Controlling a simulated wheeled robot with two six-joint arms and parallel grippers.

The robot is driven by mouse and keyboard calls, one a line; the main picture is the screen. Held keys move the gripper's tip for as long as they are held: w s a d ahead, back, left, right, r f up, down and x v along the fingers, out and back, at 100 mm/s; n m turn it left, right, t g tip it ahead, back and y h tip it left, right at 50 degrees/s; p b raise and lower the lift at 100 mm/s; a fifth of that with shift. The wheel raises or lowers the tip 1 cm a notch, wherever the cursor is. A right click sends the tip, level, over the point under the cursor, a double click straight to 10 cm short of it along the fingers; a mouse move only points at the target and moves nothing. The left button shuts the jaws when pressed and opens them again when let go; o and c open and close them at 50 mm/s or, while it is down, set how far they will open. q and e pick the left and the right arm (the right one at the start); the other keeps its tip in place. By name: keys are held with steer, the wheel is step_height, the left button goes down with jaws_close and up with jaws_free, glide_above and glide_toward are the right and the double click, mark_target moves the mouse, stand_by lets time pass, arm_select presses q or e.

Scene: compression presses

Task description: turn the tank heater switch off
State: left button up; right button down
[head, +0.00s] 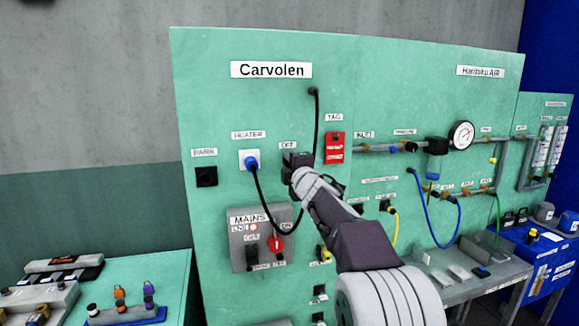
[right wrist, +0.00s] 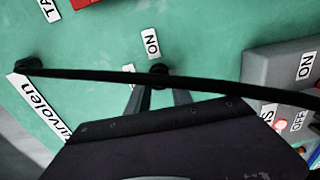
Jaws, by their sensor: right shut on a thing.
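The heater switch is a small dark knob (right wrist: 158,70) on the green panel, with an ON label (right wrist: 151,42) beside it. In the head view an OFF label (head: 288,146) shows at the upper left of my right gripper (head: 292,165), which hides most of the switch. In the right wrist view the two fingers of my right gripper (right wrist: 158,88) stand on either side of the knob, shut on it. Which way the knob points cannot be told. A HEATER socket with a blue plug (head: 251,162) is left of the gripper. My left gripper is not in view.
A black cable (right wrist: 90,75) crosses close in front of my right fingers. A red tag (head: 335,148) hangs right of the gripper. The grey MAINS box (head: 243,255) with a red knob (head: 276,245) is below. Pipes and a gauge (head: 461,135) are at right.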

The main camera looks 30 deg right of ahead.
steer(key=shift+f, duration=0.15)
stand_by(0.4)
steer(key=c, duration=1.1)
jaws_free()
steer(key=b+v, duration=0.1)
steer(key=v, duration=0.8)
